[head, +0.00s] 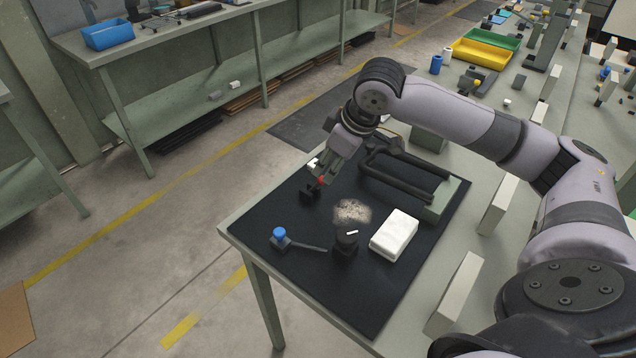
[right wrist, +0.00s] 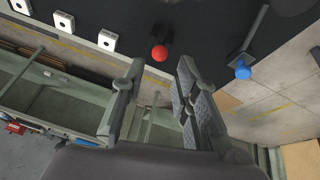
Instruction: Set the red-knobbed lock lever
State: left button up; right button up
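In the right wrist view the red knob (right wrist: 159,53) lies ahead of my right gripper (right wrist: 160,78), roughly centred between the fingertips. The two fingers are apart with a gap between them, and the knob does not look gripped. The lever's arm below the knob is mostly hidden. My left gripper is in neither view.
A blue-knobbed lever (head: 280,235) lies on the mat (head: 300,272); its knob also shows in the right wrist view (right wrist: 242,69). A black bar frame (head: 405,180), a white block (head: 394,236) and a black knob (head: 346,240) stand nearby.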

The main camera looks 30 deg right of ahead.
aim_at(318, 183)
jog(key=x, duration=0.8)
jog(key=shift+w+f, duration=0.15)
jog(key=shift+f, duration=0.2)
jog(key=shift+c, duration=0.5)
grip_shut()
jog(key=shift+w, duration=0.1)
